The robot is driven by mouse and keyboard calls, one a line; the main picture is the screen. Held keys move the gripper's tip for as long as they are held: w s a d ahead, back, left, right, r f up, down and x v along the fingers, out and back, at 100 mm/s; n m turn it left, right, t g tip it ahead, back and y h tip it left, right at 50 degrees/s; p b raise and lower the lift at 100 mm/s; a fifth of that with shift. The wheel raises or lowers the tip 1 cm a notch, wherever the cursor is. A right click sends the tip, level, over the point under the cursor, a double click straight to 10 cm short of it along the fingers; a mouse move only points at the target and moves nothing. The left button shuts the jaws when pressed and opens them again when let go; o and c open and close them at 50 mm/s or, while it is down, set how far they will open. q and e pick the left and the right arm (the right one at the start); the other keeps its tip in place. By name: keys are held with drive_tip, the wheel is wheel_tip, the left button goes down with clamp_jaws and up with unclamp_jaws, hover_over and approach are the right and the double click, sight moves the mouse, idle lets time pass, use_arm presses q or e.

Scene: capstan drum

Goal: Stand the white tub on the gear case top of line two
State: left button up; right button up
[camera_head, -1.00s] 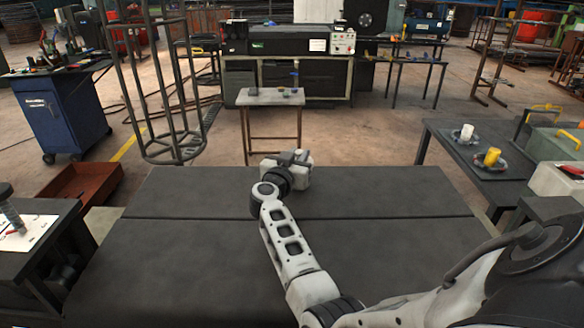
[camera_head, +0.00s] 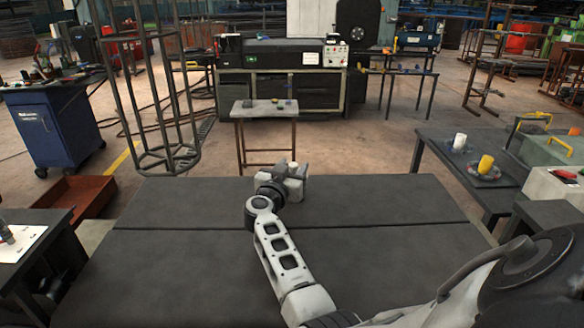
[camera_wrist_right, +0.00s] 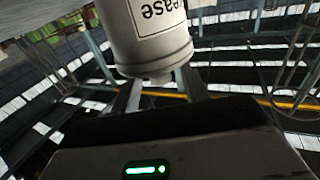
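My right gripper (camera_head: 294,176) is out over the far edge of the dark bench in the head view. A small white cylinder, the white tub (camera_head: 293,167), shows at its fingers. In the right wrist view the white tub (camera_wrist_right: 150,35) fills the top middle, with an upside-down dark label ending in "ease". Its narrow end sits between my two fingers, which appear closed on it; the contact is partly hidden. I cannot tell which surface is the gear case top of line two. My left gripper is not in view.
A dark bench (camera_head: 190,265) lies in front of me. Beyond it stand a small table (camera_head: 250,110) and a long machine (camera_head: 283,62). A tall metal frame (camera_head: 150,100) stands left.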

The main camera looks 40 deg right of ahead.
drive_tip(key=shift+s+a+f, duration=0.1)
drive_tip(key=shift+f, duration=0.55)
drive_tip(key=shift+a+r+p, duration=0.1)
drive_tip(key=shift+r+p, duration=0.2)
drive_tip(key=shift+r, duration=0.25)
use_arm(q)
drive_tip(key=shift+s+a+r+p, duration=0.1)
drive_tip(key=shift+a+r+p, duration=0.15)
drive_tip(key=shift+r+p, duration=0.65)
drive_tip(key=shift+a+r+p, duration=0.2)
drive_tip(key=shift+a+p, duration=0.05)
drive_tip(key=shift+p, duration=1.2)
use_arm(e)
drive_tip(key=v, duration=0.7)
drive_tip(key=shift+r, duration=0.15)
